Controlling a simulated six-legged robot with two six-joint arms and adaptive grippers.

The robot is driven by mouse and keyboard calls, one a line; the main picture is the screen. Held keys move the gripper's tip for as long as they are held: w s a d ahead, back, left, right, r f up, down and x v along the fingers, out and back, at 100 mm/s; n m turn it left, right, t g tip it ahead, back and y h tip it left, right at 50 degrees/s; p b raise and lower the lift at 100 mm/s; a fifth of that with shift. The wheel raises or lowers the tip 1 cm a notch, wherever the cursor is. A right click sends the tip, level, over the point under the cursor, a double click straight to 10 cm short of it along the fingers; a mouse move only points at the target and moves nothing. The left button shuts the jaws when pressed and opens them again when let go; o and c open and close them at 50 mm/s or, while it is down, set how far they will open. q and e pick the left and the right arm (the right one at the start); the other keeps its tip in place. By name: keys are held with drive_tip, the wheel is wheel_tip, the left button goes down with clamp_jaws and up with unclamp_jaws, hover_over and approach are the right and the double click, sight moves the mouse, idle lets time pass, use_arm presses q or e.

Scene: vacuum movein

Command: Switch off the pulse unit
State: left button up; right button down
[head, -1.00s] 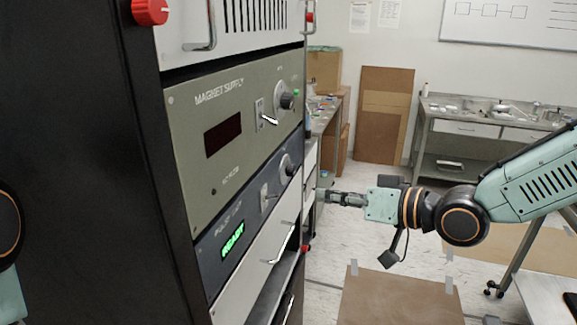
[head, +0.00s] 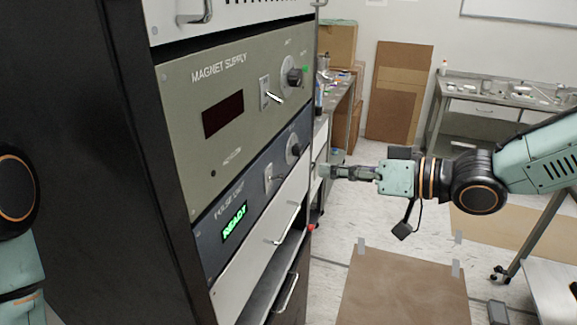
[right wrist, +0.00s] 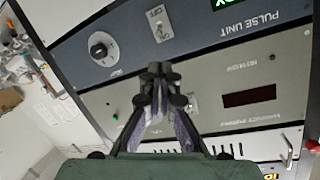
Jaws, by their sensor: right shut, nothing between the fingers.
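The pulse unit (head: 217,248) is a dark blue-grey panel in the rack in the head view. It has a lit green READY display (head: 234,221), a toggle switch (head: 268,178) and a black knob (head: 293,150). My right gripper (head: 324,171) is shut and empty, to the right of the panel and apart from it in the picture. In the right wrist view the pulse unit (right wrist: 205,45) appears upside down, its switch (right wrist: 158,25) beyond the shut fingertips (right wrist: 157,72). Of my left arm only links show at the left edge; its gripper is out of view.
The magnet supply panel (head: 180,120) sits directly above the pulse unit, with its own switch (head: 270,93). A white drawer front with a protruding handle (head: 288,226) is below. A taped brown mat (head: 400,290) lies on the floor to the right.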

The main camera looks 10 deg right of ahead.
sight(277, 177)
drive_tip(key=shift+b+x, duration=0.6)
drive_tip(key=shift+x, duration=4)
drive_tip(key=shift+a, duration=0.2)
drive_tip(key=shift+w+d+f, duration=0.1)
drive_tip(key=shift+w+f, duration=0.05)
drive_tip(key=shift+w, duration=0.1)
drive_tip(key=shift+d, duration=0.1)
drive_tip(key=shift+s, duration=0.15)
